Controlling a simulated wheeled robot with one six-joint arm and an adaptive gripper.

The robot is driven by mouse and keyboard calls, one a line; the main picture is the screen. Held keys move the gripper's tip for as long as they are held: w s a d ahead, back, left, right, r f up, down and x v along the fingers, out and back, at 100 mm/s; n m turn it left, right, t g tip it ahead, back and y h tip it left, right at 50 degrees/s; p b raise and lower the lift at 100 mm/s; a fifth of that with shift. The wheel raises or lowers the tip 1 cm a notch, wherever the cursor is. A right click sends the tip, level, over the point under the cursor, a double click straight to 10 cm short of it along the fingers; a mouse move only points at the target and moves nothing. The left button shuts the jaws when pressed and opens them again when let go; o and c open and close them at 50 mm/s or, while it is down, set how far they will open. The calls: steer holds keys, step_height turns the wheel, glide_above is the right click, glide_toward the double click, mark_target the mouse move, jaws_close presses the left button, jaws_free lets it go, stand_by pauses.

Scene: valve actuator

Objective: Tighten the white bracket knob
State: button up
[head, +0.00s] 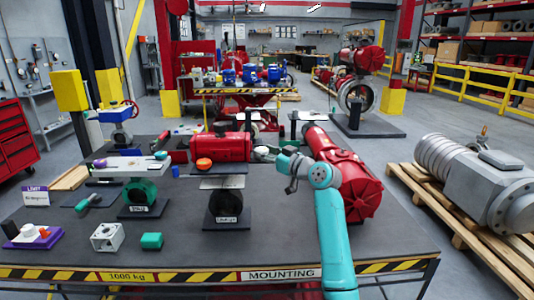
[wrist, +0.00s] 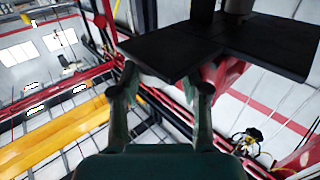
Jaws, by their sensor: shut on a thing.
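A small white knob (head: 262,149) shows at the right end of the red actuator (head: 220,147) in the head view. My gripper (head: 267,154) reaches in from the right, low over the bench, with its fingers around the knob. In the wrist view the two fingers (wrist: 168,82) stand apart, with the edge of a black plate (wrist: 180,55) just beyond their tips. The contact and the bracket below are mostly hidden by my gripper.
A large red actuator (head: 347,185) lies close behind and right of my arm. An orange knob (head: 204,164) on a plated stand is to the left. A green valve stand (head: 139,190) and a white block (head: 107,237) stand farther left. The bench's front middle is clear.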

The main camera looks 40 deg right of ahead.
steer(key=shift+m+h, duration=0.5)
steer(key=shift+h, duration=0.3)
steer(key=o, duration=1.1)
steer(key=shift+f, duration=0.1)
steer(key=shift+o, duration=0.2)
steer(key=shift+a, duration=0.1)
steer(key=shift+s, duration=0.1)
steer(key=s, duration=0.7)
steer(key=shift+s+d, duration=0.25)
steer(key=shift+s, duration=0.15)
